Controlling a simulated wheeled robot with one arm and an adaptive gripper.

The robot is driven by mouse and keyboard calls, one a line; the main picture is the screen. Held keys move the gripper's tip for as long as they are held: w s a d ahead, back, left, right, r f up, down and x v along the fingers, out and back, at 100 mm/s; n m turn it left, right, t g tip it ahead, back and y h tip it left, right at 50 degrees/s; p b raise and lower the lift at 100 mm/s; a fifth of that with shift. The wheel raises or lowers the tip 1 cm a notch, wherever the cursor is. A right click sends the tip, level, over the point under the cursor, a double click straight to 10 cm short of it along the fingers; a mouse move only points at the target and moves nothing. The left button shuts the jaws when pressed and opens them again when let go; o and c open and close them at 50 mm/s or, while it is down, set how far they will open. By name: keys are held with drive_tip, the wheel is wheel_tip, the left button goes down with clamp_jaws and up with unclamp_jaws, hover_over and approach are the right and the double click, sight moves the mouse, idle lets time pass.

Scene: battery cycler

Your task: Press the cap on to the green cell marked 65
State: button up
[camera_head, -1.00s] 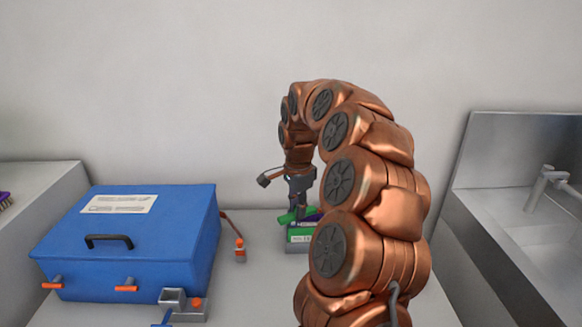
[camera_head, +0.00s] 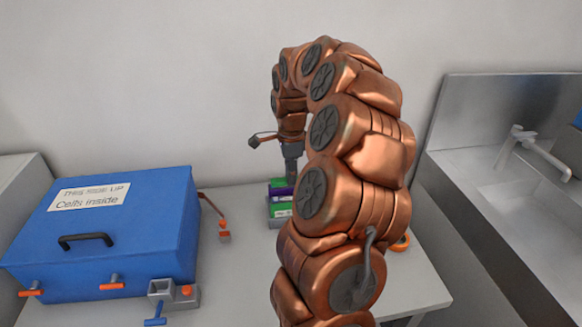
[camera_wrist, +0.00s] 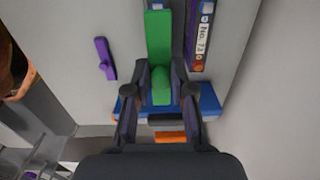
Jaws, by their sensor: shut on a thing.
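My gripper (camera_wrist: 161,84) points down and is shut on a small rounded green piece (camera_wrist: 161,92), which I cannot identify for certain as the cap. A longer flat green piece (camera_wrist: 158,35) reaches up from it in the wrist view. In the head view my gripper (camera_head: 291,178) is over a green block with a pale label (camera_head: 280,211), with a purple band at its top. The label is too small to read, so I cannot tell whether it is cell 65. Whether the held piece touches a cell is hidden.
A blue case (camera_head: 105,240) with a black handle stands at the left. A small grey fixture (camera_head: 175,294) is in front of it. A cell labelled No. 73 (camera_wrist: 202,42) and a purple stick (camera_wrist: 105,58) flank my gripper. A sink (camera_head: 500,185) is at the right.

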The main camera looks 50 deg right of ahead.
sight(291, 199)
wheel_tip(291, 199, down, 2)
drive_tip(key=shift+f, duration=0.15)
drive_tip(key=shift+f+b, duration=1.05)
drive_tip(key=shift+f, duration=0.05)
drive_tip(key=shift+b, duration=0.55)
idle(0.3)
drive_tip(key=shift+f+b, duration=0.15)
drive_tip(key=shift+b, duration=1)
idle(1.3)
drive_tip(key=shift+f+b, duration=0.4)
drive_tip(key=shift+b, duration=0.2)
idle(0.6)
idle(0.4)
drive_tip(key=o, duration=0.9)
drive_tip(key=shift+o, duration=0.5)
drive_tip(key=o, duration=0.4)
